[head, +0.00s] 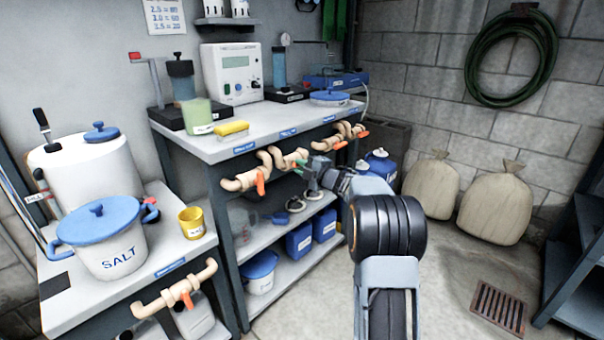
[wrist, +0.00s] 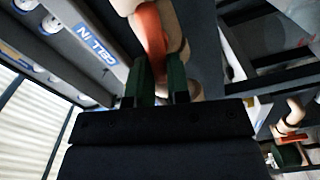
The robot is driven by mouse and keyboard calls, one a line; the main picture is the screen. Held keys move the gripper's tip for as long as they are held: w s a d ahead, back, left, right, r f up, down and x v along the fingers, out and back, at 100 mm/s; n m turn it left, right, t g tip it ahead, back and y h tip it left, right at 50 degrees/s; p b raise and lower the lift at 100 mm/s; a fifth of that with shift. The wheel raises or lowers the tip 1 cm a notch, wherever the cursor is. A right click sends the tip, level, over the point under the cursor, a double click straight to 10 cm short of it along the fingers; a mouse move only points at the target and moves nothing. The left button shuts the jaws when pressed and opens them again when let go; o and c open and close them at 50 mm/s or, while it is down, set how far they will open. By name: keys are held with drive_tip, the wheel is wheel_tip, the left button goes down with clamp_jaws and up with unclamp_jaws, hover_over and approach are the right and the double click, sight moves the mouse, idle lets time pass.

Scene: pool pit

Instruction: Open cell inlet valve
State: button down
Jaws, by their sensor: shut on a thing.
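The cell inlet valve is a beige pipe loop with an orange lever (head: 301,163), below the front edge of the bench top in the head view. My gripper (head: 305,176) is at this lever, reaching in from the right. In the wrist view the orange lever (wrist: 151,40) runs down between the two green fingers of my gripper (wrist: 163,82), which is shut on it. The blue label (wrist: 95,48) beside it reads "CELL IN", upside down. The lever's lower end is hidden between the fingers. I cannot tell its exact angle to the pipe.
Similar orange-lever valves stand left (head: 260,185) and right (head: 340,145) of it, with another on the lower bench (head: 187,299). Blue canisters (head: 299,240) and a blue-lidded tub (head: 261,272) fill the lower shelf. Open floor with a drain grate (head: 498,309) lies right.

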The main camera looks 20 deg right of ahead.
drive_tip(key=shift+f+n+b, duration=0.3)
drive_tip(key=shift+n+b, duration=0.65)
drive_tip(key=shift+n, duration=0.65)
drive_tip(key=c, duration=1.1)
unclamp_jaws()
drive_tip(key=shift+p+v, duration=1.35)
drive_tip(key=shift+v, duration=5.55)
drive_tip(key=shift+r, duration=0.1)
